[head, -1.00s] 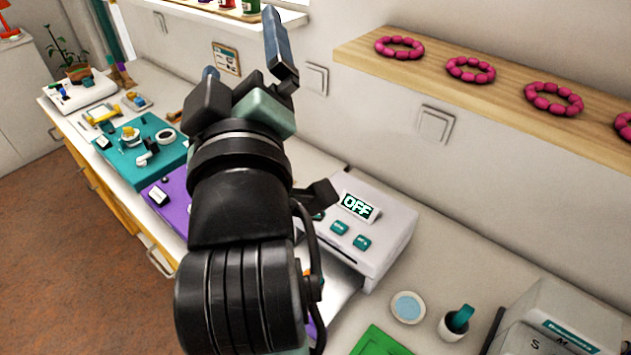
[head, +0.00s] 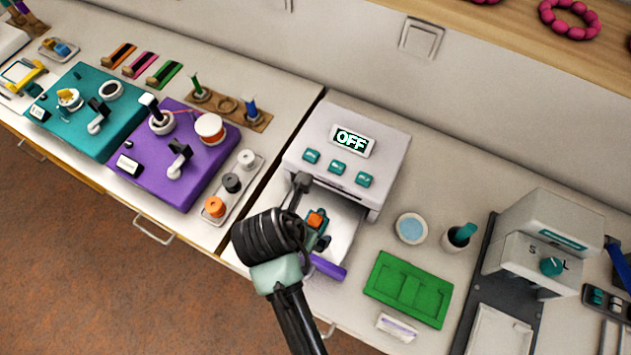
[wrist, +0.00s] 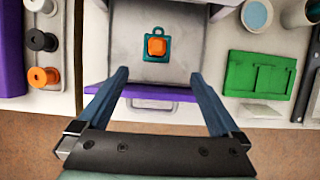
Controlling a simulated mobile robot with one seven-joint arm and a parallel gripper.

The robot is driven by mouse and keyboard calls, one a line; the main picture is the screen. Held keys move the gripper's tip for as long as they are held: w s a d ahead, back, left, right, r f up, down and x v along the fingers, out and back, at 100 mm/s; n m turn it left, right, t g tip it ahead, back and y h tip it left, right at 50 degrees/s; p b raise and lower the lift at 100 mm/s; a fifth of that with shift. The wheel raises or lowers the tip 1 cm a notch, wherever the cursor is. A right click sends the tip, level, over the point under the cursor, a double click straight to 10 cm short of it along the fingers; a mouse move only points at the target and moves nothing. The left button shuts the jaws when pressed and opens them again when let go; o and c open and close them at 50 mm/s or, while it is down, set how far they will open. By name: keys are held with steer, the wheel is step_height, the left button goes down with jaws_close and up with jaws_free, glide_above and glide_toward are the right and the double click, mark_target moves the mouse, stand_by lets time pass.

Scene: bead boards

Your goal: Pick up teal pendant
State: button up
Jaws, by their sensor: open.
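The teal pendant (wrist: 157,47) is a small square frame with a loop at the top and an orange middle. It lies flat on the grey pulled-out tray (wrist: 190,27) of the white machine. In the head view the pendant (head: 316,220) is partly hidden by my arm. My gripper (wrist: 158,77) is open and empty. In the wrist view its two blue fingers stand wide apart, on the near side of the pendant, which appears centred between them and beyond their tips. The height gap cannot be judged.
The white machine (head: 385,130) reads OFF. The tray has a purple front (head: 328,266) with a handle. A green tray (head: 408,288), a blue-filled dish (head: 411,228) and a cup (head: 457,237) stand right. A purple board (head: 190,150) and a spool tray (head: 228,195) stand left.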

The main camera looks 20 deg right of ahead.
mark_target(313, 223)
steer(key=x, duration=0.4)
steer(key=shift+w+f, duration=0.2)
steer(key=shift+f, duration=0.05)
steer(key=shift+w+x, duration=0.2)
steer(key=shift+x, duration=1.1)
steer(key=shift+w+x, duration=0.15)
steer(key=shift+x, duration=1.2)
steer(key=shift+d+r, duration=0.2)
steer(key=c, duration=1.4)
